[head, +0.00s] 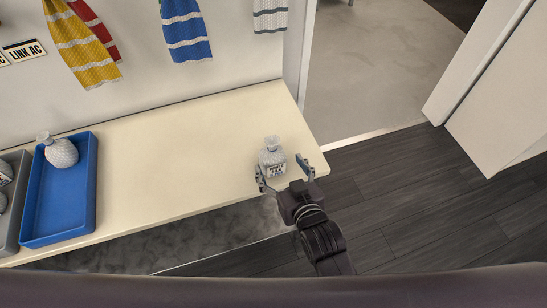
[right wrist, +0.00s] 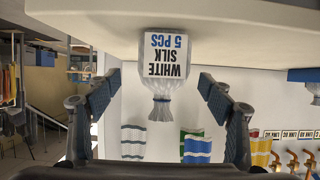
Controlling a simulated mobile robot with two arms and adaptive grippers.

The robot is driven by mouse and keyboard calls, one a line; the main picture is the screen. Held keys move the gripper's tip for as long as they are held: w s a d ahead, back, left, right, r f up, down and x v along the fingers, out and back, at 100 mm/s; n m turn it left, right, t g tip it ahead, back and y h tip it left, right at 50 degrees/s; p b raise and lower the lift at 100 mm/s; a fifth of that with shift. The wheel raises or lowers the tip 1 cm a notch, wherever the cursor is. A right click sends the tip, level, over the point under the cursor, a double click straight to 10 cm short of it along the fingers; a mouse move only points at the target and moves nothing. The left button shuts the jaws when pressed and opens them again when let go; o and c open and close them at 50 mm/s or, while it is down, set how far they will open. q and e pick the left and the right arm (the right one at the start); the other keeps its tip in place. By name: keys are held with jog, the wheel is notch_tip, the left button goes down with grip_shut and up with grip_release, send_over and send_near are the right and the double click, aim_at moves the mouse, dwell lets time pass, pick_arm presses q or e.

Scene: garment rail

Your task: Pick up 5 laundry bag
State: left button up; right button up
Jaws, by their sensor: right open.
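A small white bag (head: 272,156) with a gathered top stands upright on the right end of the cream table. The right wrist view shows it upside down, and the label on the bag (right wrist: 166,60) reads "WHITE SILK 5 PCS". My right gripper (head: 282,169) is open, with its fingers at the near side of the bag. In the right wrist view, the gripper's blue-grey finger pads (right wrist: 160,80) lie to either side of the bag, with gaps showing. My left gripper is not in view.
A blue tray (head: 38,215) at the table's left holds another white bag (head: 62,153). A grey tray (head: 16,205) beside it is partly cut off. The middle of the cream table (head: 180,150) is clear. Striped cloths (head: 186,30) hang on the wall behind.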

aim_at(272, 156)
jog(key=x, duration=0.2)
jog(key=p+x, duration=0.1)
jog(key=x, duration=0.1)
jog(key=shift+w+a+r, duration=0.1)
jog(key=shift+a+r, duration=0.1)
jog(key=shift+a, duration=0.15)
jog(key=shift+w+a+f, duration=0.15)
jog(key=shift+w+f, duration=0.15)
jog(key=shift+w, duration=0.2)
jog(key=shift+c, duration=0.4)
jog(key=c, duration=1.3)
jog(key=shift+r, duration=0.15)
jog(key=shift+c, duration=0.3)
